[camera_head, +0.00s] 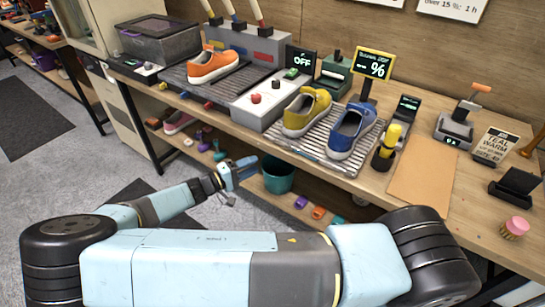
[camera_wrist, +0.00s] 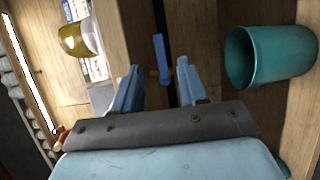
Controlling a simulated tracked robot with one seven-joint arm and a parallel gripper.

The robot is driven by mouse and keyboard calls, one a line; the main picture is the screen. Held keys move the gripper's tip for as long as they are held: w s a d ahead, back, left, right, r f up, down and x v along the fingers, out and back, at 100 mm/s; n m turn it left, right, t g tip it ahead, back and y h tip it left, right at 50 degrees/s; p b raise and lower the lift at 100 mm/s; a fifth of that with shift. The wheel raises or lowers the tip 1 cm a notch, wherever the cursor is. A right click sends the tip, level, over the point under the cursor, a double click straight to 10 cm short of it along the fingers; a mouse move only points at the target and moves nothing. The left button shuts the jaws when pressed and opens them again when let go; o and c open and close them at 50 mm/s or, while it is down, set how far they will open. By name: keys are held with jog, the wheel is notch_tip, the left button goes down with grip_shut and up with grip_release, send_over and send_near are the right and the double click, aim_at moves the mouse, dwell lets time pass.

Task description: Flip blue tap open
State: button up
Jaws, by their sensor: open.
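A slim blue lever (camera_wrist: 159,52), which looks like the blue tap's handle, shows in the wrist view. It appears between my gripper's (camera_wrist: 158,72) two light blue fingers, around or just beyond their tips. A small brass-coloured part shows beside the lever's lower end. My fingers are spread apart, with gaps to the lever on both sides, and they hold nothing. In the head view my gripper (camera_head: 243,172) is low in front of the workbench, near its lower shelf; I cannot clearly tell the blue tap from my fingers there.
A teal bin (camera_wrist: 238,58) is close on the right in the wrist view; in the head view the bin (camera_head: 279,172) stands beside my gripper. The workbench (camera_head: 425,180) carries orange, yellow and blue sneakers. Several small items sit on the lower shelf. Grey floor (camera_head: 60,185) is open at left.

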jog(key=x, duration=0.9)
jog(key=shift+c, duration=0.3)
grip_shut()
jog(key=shift+s, duration=0.1)
